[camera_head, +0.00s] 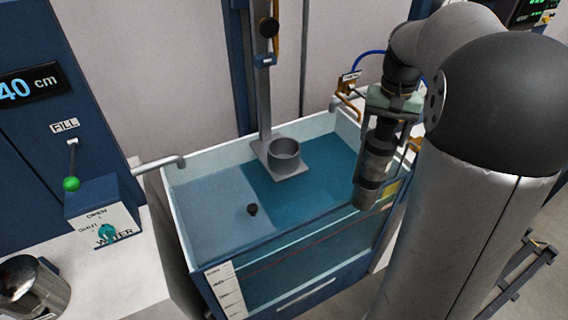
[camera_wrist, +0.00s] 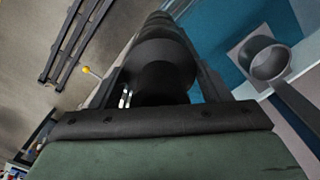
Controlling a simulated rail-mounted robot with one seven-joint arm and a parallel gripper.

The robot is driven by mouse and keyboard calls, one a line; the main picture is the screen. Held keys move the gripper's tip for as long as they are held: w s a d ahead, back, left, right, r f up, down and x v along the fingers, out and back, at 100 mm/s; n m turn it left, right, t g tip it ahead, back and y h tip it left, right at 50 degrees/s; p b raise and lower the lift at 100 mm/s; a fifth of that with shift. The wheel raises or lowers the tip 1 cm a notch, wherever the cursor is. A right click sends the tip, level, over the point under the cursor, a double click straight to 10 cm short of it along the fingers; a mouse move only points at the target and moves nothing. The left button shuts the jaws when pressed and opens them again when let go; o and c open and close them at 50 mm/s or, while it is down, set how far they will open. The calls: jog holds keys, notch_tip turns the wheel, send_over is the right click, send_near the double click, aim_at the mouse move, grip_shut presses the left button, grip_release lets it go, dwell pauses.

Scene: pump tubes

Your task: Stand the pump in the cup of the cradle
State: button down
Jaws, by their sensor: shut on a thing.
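The pump (camera_head: 368,179) is a dark grey cylinder hanging roughly upright, slightly tilted, over the right end of the tank. My gripper (camera_head: 382,118) is shut on its upper part. In the wrist view the pump (camera_wrist: 163,68) lies between the two fingers of my gripper (camera_wrist: 158,85), and its far end is hidden. The cradle's cup (camera_head: 284,154) is a grey open ring on a square plate at the foot of a rail in the tank. It looks empty. The cup also shows in the wrist view (camera_wrist: 268,62), to the right of the pump and apart from it.
The tank (camera_head: 213,255) has pale walls and holds blue water. A grey spout (camera_head: 158,162) reaches over its left rim. The cradle's rail (camera_head: 263,100) rises behind the cup. A blue hose (camera_head: 366,55) loops behind my gripper. A steel pot (camera_head: 32,288) stands at lower left.

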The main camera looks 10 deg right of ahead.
jog(key=w+a+r+n, duration=0.2)
jog(key=w+a+r, duration=0.4)
jog(key=a+r, duration=0.2)
jog(key=w+a+r+n, duration=0.2)
jog(key=w+a+r, duration=0.3)
jog(key=a+r, duration=0.4)
jog(key=a, duration=0.2)
jog(key=shift+w+a, duration=0.3)
jog(key=shift+w, duration=0.1)
